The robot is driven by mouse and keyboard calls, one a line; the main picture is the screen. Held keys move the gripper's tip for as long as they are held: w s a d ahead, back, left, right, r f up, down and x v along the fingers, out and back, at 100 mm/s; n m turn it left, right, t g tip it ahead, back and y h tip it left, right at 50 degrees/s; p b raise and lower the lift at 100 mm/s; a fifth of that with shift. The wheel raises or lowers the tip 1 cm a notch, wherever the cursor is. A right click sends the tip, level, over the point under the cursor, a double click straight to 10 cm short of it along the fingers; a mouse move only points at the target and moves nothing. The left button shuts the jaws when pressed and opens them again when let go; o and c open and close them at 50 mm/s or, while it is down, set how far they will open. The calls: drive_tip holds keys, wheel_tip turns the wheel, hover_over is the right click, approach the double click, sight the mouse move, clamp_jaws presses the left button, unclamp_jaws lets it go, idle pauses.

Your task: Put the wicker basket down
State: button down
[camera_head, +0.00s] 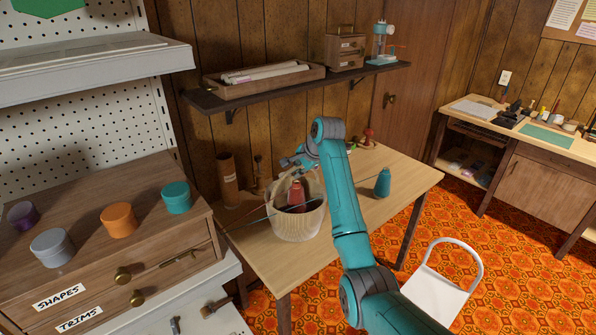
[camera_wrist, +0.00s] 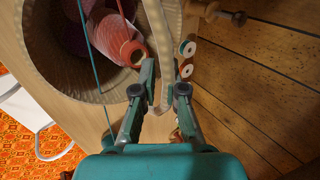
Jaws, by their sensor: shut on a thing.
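The wicker basket (camera_head: 298,224) is pale and woven, and appears upright over the left part of the wooden table (camera_head: 262,262). A red cone of thread (camera_head: 296,195) and thin needles are in it. In the wrist view, the basket (camera_wrist: 45,60) fills the upper left, with the red cone (camera_wrist: 118,42) inside. My gripper (camera_wrist: 166,82) is shut on the basket's pale handle (camera_wrist: 158,35), which passes between its fingers. In the head view, my gripper (camera_head: 296,163) is at the top of the basket, partly hidden. Whether the basket's bottom touches the table is unclear.
A teal bottle-shaped item (camera_head: 383,183) stands on the table to the right. A brown cylinder (camera_head: 228,180) and a wooden spool stand are behind the basket. A dark wall shelf (camera_head: 300,88) hangs above. A white chair (camera_head: 440,290) stands in front.

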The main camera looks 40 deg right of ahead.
drive_tip(key=shift+r, duration=0.1)
drive_tip(key=c, duration=1.2)
unclamp_jaws()
drive_tip(key=v, duration=1.2)
